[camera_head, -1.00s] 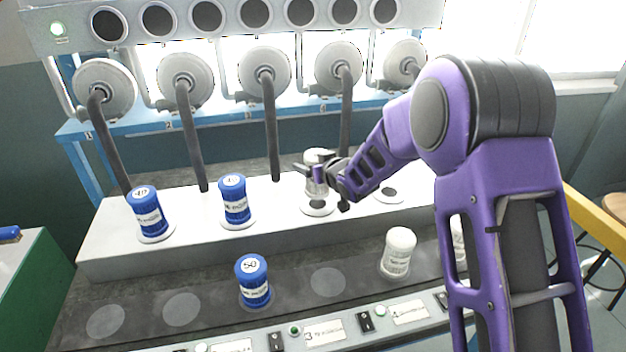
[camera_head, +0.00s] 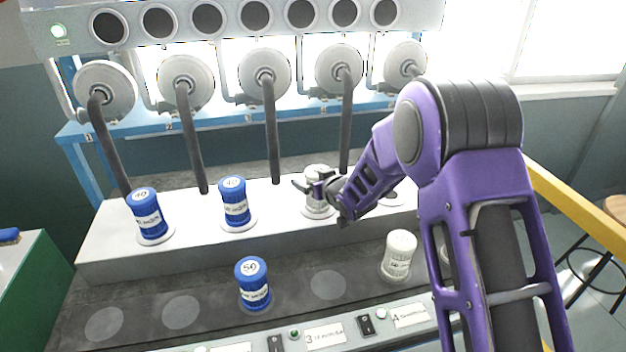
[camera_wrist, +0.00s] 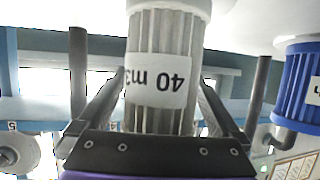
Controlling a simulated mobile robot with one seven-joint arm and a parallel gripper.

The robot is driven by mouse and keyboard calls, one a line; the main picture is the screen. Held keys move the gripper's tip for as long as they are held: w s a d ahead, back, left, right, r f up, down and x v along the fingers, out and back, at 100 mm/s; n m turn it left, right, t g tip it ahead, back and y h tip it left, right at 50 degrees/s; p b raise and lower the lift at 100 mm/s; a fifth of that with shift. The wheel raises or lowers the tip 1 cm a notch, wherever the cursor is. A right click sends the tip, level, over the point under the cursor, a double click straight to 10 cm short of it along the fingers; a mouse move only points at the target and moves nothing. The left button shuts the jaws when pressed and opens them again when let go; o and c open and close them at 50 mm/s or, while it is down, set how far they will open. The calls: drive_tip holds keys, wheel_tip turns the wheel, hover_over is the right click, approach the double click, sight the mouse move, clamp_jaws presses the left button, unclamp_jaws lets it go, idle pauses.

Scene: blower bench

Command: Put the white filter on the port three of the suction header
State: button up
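The white filter (camera_head: 318,184), ribbed with a white "40 m3" label (camera_wrist: 160,82), stands upright at the third port from the left on the pale suction header (camera_head: 110,245). Its lower end is at or very close to the port ring (camera_head: 318,212); I cannot tell whether it is fully seated. My gripper (camera_head: 318,188) reaches in from the right. In the wrist view its fingers (camera_wrist: 162,88) lie along both sides of the filter and appear shut on it. The label looks upside down there.
Blue filters stand on the first (camera_head: 148,214) and second (camera_head: 234,203) ports. Another blue filter (camera_head: 252,283) and a second white filter (camera_head: 398,254) stand on the dark front shelf (camera_head: 215,290), which has empty round spots. Dark hoses (camera_head: 272,130) hang behind the header.

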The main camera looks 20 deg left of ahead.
drive_tip(key=shift+r, duration=0.1)
drive_tip(key=shift+r, duration=0.15)
drive_tip(key=v, duration=1.2)
